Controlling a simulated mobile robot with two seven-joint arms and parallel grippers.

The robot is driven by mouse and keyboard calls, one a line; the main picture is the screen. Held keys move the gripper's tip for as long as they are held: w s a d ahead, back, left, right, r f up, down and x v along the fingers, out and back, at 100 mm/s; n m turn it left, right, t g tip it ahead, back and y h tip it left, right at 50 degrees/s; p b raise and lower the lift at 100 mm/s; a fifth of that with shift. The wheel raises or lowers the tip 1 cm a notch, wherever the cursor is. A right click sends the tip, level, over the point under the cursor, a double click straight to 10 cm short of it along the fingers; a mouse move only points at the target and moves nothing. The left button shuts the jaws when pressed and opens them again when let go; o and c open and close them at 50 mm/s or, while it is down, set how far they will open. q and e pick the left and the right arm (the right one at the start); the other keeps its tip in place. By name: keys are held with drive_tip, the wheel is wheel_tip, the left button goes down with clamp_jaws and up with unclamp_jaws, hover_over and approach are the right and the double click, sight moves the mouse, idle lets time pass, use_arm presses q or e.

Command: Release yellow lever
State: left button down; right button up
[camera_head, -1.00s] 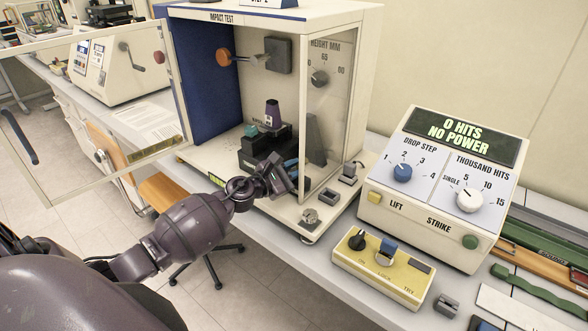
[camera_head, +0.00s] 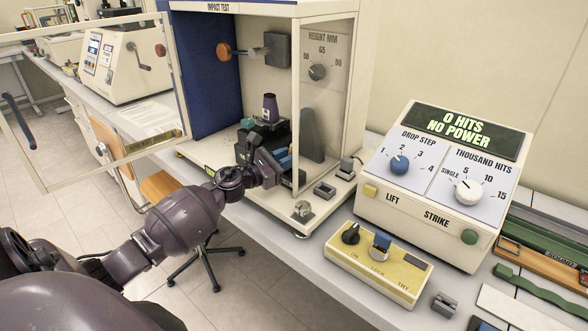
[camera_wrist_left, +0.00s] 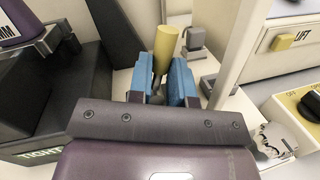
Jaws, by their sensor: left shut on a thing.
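The yellow lever (camera_wrist_left: 165,45) stands up between the blue fingers of my left gripper (camera_wrist_left: 163,82) in the left wrist view. The fingers are shut on its lower part, and its rounded top shows beyond them. In the head view my left gripper (camera_head: 282,162) reaches through the open front of the impact test cabinet (camera_head: 292,100), low down beside the black fixture (camera_head: 262,135). The lever is hidden in that view. My right gripper is not in view.
The cabinet's clear door (camera_head: 180,100) is swung open at left. The dark fixture block (camera_wrist_left: 40,100) is close at left of the gripper, and a cream cabinet post (camera_wrist_left: 228,45) at right. The control console (camera_head: 440,185) and yellow switch box (camera_head: 380,268) stand on the bench at right.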

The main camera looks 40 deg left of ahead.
use_arm(q)
drive_tip(key=shift+a+f+n+b, duration=0.1)
drive_tip(key=shift+a+n+b, duration=0.1)
drive_tip(key=shift+n, duration=0.3)
drive_tip(key=shift+a+f+n+b, duration=0.1)
drive_tip(key=shift+n+b, duration=0.1)
drive_tip(key=shift+n, duration=0.3)
drive_tip(key=n, duration=0.2)
drive_tip(key=a+n+t+b, duration=0.1)
drive_tip(key=n, duration=0.1)
drive_tip(key=shift+w+y, duration=0.1)
drive_tip(key=shift+y, duration=0.2)
drive_tip(key=n, duration=0.1)
drive_tip(key=n+t, duration=0.1)
drive_tip(key=n, duration=0.1)
drive_tip(key=shift+a+y, duration=0.3)
drive_tip(key=shift+a, duration=0.1)
drive_tip(key=shift+a+f+n+y, duration=0.15)
drive_tip(key=shift+n+y, duration=0.1)
drive_tip(key=shift+n, duration=0.4)
drive_tip(key=shift+a+f+n+y, duration=0.1)
drive_tip(key=shift+n+y, duration=0.15)
drive_tip(key=shift+n, duration=0.4)
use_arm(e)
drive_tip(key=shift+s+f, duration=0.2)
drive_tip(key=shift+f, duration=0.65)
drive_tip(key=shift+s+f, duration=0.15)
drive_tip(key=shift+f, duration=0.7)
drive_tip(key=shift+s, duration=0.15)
